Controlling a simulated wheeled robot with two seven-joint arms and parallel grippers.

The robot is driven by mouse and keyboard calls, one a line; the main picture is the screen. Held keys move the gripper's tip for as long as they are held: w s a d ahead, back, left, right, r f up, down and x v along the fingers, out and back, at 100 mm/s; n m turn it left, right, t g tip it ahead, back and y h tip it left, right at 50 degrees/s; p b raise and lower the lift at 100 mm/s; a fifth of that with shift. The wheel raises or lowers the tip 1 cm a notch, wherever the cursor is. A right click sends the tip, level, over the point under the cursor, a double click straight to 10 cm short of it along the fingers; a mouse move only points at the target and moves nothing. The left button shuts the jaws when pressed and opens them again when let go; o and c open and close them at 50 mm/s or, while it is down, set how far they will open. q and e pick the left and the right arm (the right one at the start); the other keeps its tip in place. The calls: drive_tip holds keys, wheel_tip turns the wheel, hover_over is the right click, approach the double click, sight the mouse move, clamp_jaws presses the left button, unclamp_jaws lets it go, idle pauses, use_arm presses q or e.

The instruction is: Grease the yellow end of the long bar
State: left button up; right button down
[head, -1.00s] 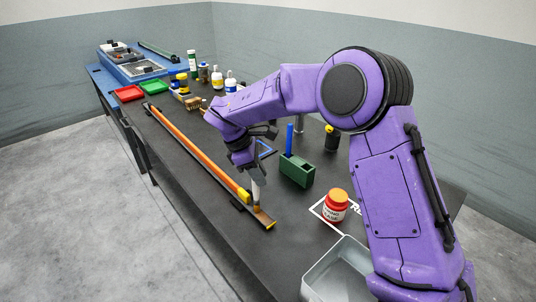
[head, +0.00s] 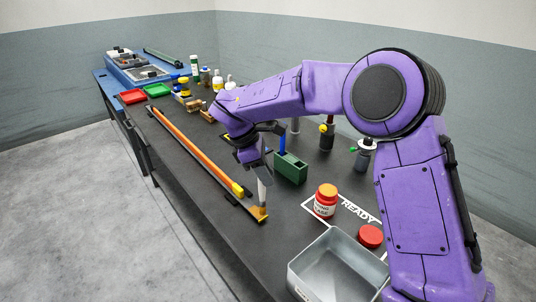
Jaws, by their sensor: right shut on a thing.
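The long bar (head: 195,148) is orange and lies lengthwise in a dark narrow holder on the bench. Its yellow end (head: 238,189) is the near one. My right gripper (head: 262,172) is shut on a slim pale-handled tool (head: 262,188), perhaps a brush, held roughly upright. The tool's lower tip is at the brownish near end of the holder (head: 259,214), just beyond the yellow end. I cannot tell whether the tip touches anything. A red jar (head: 325,203) with an orange top and white label stands to the right. My left gripper is out of view.
A green block holder (head: 291,168) with a blue stick stands behind the tool. A grey metal tray (head: 300,268), a red lid (head: 370,236) and a white READY marking (head: 361,209) are at the near right. Red (head: 133,97) and green trays and several bottles stand farther back.

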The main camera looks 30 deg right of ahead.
drive_tip(key=shift+d+r+p, duration=0.15)
drive_tip(key=shift+r+p, duration=1.1)
drive_tip(key=shift+r, duration=1.4)
